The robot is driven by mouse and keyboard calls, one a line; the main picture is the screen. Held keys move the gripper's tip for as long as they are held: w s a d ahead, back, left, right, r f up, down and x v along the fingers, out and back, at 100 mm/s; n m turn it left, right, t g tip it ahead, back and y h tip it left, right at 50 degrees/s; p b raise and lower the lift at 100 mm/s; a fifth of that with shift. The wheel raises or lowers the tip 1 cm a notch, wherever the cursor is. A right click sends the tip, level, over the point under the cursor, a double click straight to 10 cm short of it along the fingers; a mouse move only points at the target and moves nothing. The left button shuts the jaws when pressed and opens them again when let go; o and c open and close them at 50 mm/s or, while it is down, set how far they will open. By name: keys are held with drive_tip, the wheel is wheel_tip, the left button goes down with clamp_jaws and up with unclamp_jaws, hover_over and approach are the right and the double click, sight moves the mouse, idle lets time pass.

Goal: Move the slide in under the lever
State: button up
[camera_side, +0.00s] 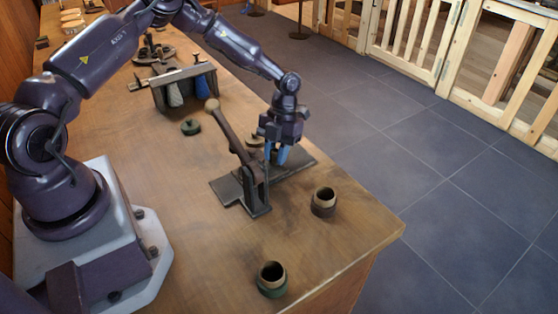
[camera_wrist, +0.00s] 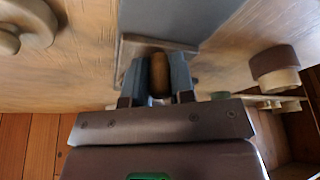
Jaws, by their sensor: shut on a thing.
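The lever (camera_side: 229,132) is a dark bar with a round tan knob, raised and tilted on an upright dark post at the front of a flat metal base (camera_side: 227,189). My gripper (camera_side: 276,156) points down over the base, to the right of the post. In the wrist view my gripper (camera_wrist: 158,78) is shut on an upright brown peg (camera_wrist: 159,72), which seems to be the slide's handle. The slide's body is hard to tell from the base in the side view. A grey metal part (camera_wrist: 180,18) lies ahead of the fingers in the wrist view.
A brown spool (camera_side: 323,203) stands right of the base, and a green-based spool (camera_side: 271,281) stands near the front edge. A small green piece (camera_side: 190,127) lies left of the lever. A tool rack (camera_side: 183,84) stands behind. The bench between base and front spool is clear.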

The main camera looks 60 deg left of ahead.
drive_tip(key=shift+s+d+f, duration=0.1)
drive_tip(key=shift+s+f, duration=0.05)
drive_tip(key=shift+s, duration=0.95)
drive_tip(key=shift+s+f, duration=0.15)
drive_tip(key=shift+s, duration=0.9)
drive_tip(key=o, duration=0.7)
drive_tip(key=shift+w+r, duration=0.15)
drive_tip(key=shift+r, duration=3.55)
drive_tip(key=shift+c, duration=0.3)
